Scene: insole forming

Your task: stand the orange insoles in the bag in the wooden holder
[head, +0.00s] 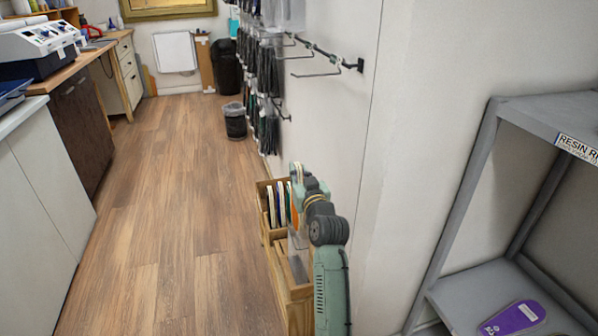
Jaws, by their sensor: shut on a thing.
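The wooden holder (297,293) stands on the floor against the white wall, with several upright insoles (276,204) in its far part. My green and grey arm reaches over its right side and covers part of it. My gripper (296,196) is at the end of the arm, above the holder, and its fingers are mostly hidden. It is shut on the bag of orange insoles (295,218), of which a narrow orange strip and some clear plastic show. The bag looks upright at the holder's middle; whether it touches the holder's bottom cannot be told.
A grey metal shelf (468,190) stands at the right with a purple insole (512,319) on it. Hooks with hanging packs (266,85) line the wall beyond the holder. White cabinets (45,195) stand at the left. The wooden floor between is clear.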

